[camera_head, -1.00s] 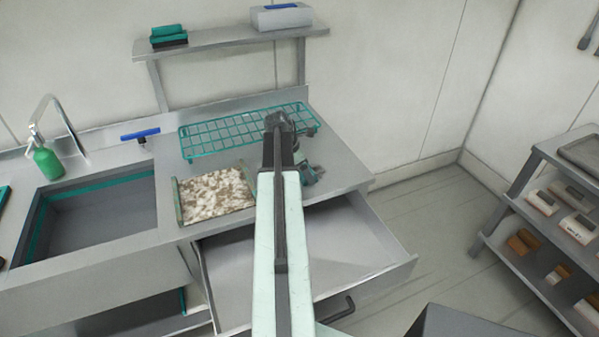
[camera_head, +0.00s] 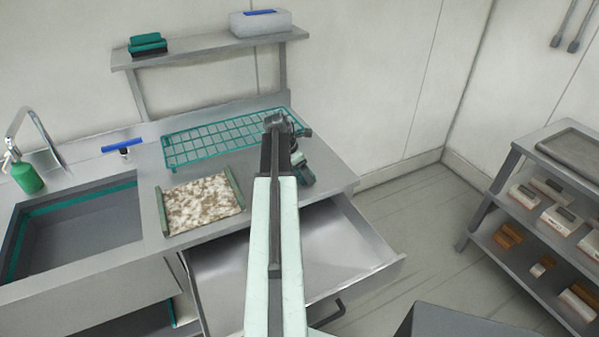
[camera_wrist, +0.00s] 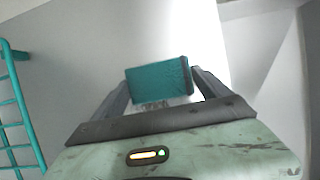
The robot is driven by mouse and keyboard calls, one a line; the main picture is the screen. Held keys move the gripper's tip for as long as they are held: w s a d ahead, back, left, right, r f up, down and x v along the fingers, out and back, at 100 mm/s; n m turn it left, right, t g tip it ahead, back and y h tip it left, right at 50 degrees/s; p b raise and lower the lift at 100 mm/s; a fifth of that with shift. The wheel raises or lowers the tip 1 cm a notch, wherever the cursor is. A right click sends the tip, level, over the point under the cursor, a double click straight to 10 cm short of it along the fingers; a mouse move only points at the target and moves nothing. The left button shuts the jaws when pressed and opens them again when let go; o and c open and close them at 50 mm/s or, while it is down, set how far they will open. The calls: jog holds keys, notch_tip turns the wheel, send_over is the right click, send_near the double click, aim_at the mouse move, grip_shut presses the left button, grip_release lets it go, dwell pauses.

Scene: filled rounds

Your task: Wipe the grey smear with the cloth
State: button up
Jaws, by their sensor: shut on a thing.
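I cannot tell whether the cloth touches the counter. In the head view my gripper (camera_head: 304,175) is partly behind my arm, over the right end of the steel counter (camera_head: 325,178); the smear is hidden there.
A teal wire rack (camera_head: 215,140) lies left of my gripper. A brown-and-white mottled tray (camera_head: 200,204) sits nearer the sink (camera_head: 75,225). An open drawer (camera_head: 335,245) juts out under the counter. A shelf unit (camera_head: 540,200) stands right, past clear floor.

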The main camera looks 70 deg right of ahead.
aim_at(310, 169)
jog(key=shift+s+d+f, duration=0.1)
jog(key=shift+s+d, duration=0.95)
jog(key=shift+d, duration=0.1)
jog(key=shift+w+a, duration=1.1)
jog(key=shift+a, duration=0.25)
jog(key=shift+w+a, duration=1.25)
jog(key=shift+w, duration=0.1)
jog(key=shift+a, duration=0.1)
jog(key=shift+w+a, duration=1.05)
jog(key=shift+w, duration=0.1)
jog(key=shift+a, duration=0.1)
